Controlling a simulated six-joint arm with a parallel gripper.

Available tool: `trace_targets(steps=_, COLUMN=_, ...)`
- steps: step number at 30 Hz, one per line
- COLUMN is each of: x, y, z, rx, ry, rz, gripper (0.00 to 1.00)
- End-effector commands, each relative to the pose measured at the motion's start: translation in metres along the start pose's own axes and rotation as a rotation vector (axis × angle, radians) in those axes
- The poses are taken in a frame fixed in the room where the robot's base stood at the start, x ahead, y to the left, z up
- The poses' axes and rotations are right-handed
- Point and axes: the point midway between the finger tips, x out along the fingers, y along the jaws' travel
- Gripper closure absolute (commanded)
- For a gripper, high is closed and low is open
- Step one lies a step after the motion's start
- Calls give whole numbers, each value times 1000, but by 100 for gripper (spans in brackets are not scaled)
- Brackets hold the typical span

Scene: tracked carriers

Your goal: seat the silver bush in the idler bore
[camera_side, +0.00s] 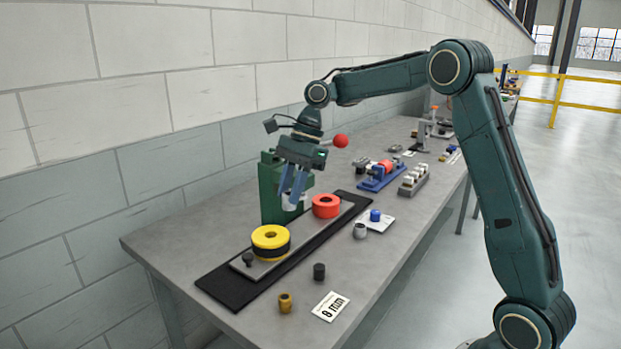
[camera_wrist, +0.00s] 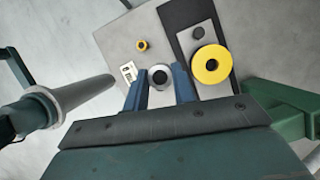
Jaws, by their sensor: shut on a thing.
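My gripper (camera_side: 290,203) is shut on a silver bush (camera_side: 291,200), held above the far side of the plate. In the wrist view the silver bush (camera_wrist: 152,79) shows as a ring with a dark centre between the blue fingers (camera_wrist: 160,90). A yellow wheel (camera_side: 257,237) and a red wheel (camera_side: 319,206) sit on a grey plate (camera_side: 297,241) over a black mat (camera_side: 234,291); each has a central bore. The yellow wheel also shows in the wrist view (camera_wrist: 202,64). I cannot tell which wheel is the idler.
Blue and grey fixtures (camera_side: 380,177) stand further right.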

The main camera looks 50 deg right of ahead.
Motion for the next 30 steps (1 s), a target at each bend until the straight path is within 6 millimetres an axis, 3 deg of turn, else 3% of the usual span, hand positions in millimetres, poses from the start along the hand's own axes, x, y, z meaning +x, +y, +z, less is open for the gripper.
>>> trace_targets(steps=15, x=-38, y=-84, z=4, rx=790, ry=3, rz=-335, gripper=98)
trace_targets(steps=21, x=-51, y=-101, z=4, rx=991, ry=5, rz=-417, gripper=98)
trace_targets(steps=30, x=-58, y=-109, z=3, rx=1086, ry=6, rz=-455, gripper=98)
